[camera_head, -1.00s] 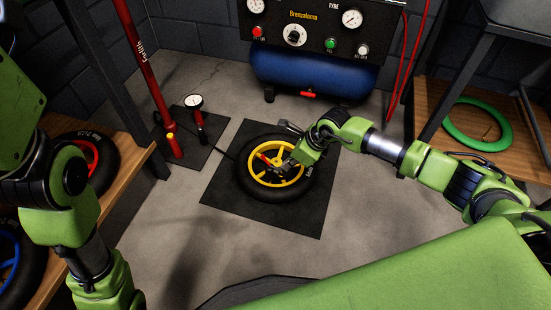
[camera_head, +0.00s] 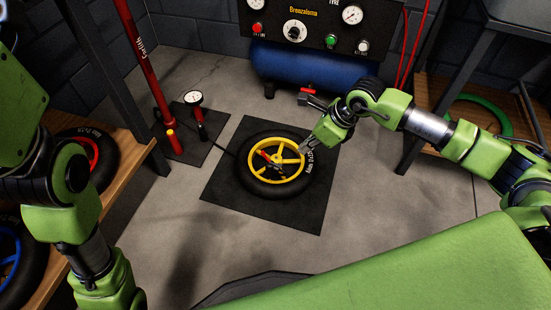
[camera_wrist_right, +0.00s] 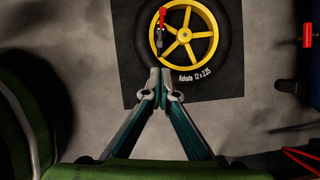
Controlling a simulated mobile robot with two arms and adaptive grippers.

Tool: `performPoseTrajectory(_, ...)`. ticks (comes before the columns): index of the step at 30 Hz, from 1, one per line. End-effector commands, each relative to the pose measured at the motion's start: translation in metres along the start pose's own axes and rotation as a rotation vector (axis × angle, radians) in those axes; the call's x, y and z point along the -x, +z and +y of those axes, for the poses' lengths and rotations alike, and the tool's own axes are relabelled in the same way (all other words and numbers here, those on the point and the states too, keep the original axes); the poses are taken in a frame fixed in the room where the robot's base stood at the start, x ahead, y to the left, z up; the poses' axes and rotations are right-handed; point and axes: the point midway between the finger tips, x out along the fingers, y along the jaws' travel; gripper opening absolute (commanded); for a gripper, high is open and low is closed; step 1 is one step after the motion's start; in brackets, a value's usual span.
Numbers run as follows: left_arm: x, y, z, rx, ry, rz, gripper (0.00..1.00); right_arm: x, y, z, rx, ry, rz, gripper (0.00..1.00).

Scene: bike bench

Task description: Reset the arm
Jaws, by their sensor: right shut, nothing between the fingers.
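My right arm (camera_head: 430,124) comes in from the right in the head view. My right gripper (camera_head: 304,150) is shut and empty over the right edge of the wheel. In the right wrist view its fingertips (camera_wrist_right: 161,72) meet in front of the tyre. The wheel with yellow spokes (camera_head: 290,159) and a black tyre lies flat on a black mat (camera_head: 222,188). A small red and black piece (camera_wrist_right: 161,30) sits at the wheel's rim in the wrist view. My left arm (camera_head: 60,215) is at the left; its gripper is out of view.
A blue compressor tank (camera_head: 310,68) with a gauge panel stands at the back. A red pump (camera_head: 147,75) and a gauge (camera_head: 194,98) stand left of the mat. Floor in front is clear.

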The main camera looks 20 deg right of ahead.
Motion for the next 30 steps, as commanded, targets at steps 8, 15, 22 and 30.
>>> performPoseTrajectory(8,0.000,0.000,0.000,0.000,0.000,0.000,0.00,0.014,0.000,0.000,0.000,0.001,0.000,0.00)
performPoseTrajectory(15,0.000,0.000,0.000,0.000,0.000,0.000,0.00,0.013,0.000,0.000,0.000,0.001,0.000,0.00)
performPoseTrajectory(22,0.000,0.000,0.000,0.000,0.000,-0.001,0.00,0.013,0.001,0.002,-0.001,0.005,-0.001,0.00)
performPoseTrajectory(30,0.004,0.012,-0.004,0.005,-0.015,-0.045,0.00,0.015,0.039,0.112,-0.069,0.297,-0.096,0.00)
